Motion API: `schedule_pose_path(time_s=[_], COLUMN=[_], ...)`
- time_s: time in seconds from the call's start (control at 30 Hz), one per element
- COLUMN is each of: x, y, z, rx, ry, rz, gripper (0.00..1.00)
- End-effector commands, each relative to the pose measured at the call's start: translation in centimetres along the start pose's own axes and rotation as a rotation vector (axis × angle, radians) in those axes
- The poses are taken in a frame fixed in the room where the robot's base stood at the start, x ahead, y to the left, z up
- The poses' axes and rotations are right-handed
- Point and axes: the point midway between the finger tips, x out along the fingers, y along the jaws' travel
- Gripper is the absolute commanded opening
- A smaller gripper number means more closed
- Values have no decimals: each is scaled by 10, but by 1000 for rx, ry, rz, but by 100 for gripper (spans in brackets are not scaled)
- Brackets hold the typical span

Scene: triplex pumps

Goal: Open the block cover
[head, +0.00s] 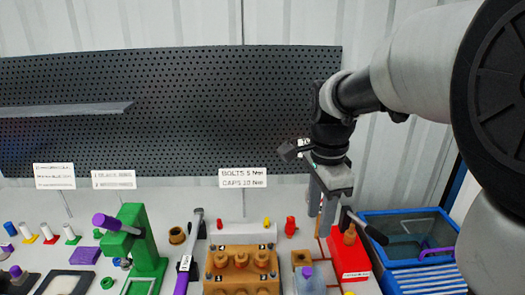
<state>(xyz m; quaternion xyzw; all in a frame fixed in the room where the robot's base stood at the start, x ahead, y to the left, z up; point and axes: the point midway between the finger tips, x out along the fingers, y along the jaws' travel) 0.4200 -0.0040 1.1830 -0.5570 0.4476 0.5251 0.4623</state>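A brown pump block (212,287) stands at the bottom centre, cut off by the lower picture edge. Round brown caps (241,259) sit on its top, and small black-and-white markers lie behind them. I cannot tell which part is the block cover. My gripper (321,222) points down, above and to the right of the block, clear of it. Its two grey fingers show apart with nothing between them.
A red box (349,265) and a dark-handled tool (366,228) are right of my gripper, then a blue bin (408,217). A perforated board (190,100) backs the bench.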

Motion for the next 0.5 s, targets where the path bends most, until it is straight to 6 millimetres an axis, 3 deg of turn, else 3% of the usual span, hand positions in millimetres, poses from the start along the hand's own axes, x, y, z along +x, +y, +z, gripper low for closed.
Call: schedule_pose_path(time_s=[0.03,0.2,0.37,0.5], x=[10,23,41,70], y=[-7,-15,-14,-12], z=[-1,-3,-3,-2], rx=[61,172,175,174], ry=[-9,-17,-18,-18], rz=[21,51,53,54], gripper=[40,40,40,40])
